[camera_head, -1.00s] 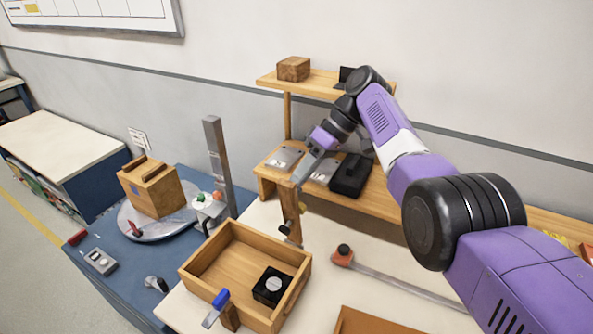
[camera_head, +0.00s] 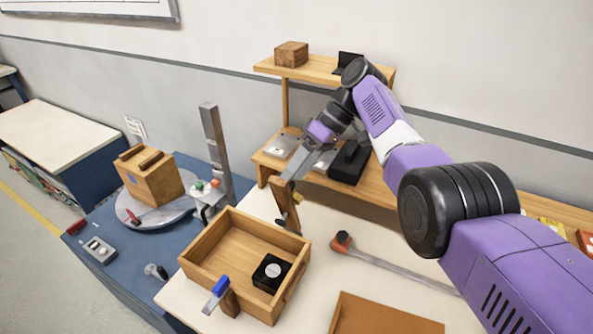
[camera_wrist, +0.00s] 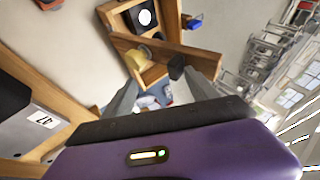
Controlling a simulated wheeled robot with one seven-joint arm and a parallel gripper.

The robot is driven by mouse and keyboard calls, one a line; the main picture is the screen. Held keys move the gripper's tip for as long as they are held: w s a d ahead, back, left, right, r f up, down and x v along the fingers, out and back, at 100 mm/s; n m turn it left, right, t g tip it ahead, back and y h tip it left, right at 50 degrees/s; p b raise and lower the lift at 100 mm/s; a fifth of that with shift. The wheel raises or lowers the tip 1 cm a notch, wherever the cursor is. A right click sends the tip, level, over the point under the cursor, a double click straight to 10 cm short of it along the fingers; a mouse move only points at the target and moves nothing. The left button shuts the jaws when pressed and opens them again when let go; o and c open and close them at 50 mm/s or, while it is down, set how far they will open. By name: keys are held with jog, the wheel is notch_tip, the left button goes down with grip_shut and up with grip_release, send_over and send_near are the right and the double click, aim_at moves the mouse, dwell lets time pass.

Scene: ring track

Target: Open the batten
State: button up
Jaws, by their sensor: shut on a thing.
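The batten (camera_head: 284,203) is a short wooden bar, standing tilted near the back right corner of the wooden tray. A dark knob (camera_head: 298,197) shows beside it. My gripper (camera_head: 291,171) reaches down to the bar's upper end and is shut on it. In the wrist view the batten (camera_wrist: 200,59) crosses between the ends of my two grey fingers (camera_wrist: 160,80), with a dark knob (camera_wrist: 176,65) near the right finger. The exact contact at the fingertips is partly hidden.
The open wooden tray (camera_head: 205,249) holds a black block (camera_head: 271,272) and has a blue-handled latch (camera_head: 219,289) in front. A shelf (camera_head: 325,70) rises behind my gripper. A grey post (camera_head: 214,140) stands left. A long lever (camera_head: 400,268) lies right.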

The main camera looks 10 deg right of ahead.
jog(key=shift+s+d+f, duration=0.1)
jog(key=shift+d+f, duration=0.15)
jog(key=shift+f, duration=0.45)
notch_tip(320, 180, up, 21)
jog(key=p, duration=0.1)
jog(key=shift+a+r, duration=0.2)
jog(key=shift+a, duration=0.05)
jog(key=shift+w, duration=0.2)
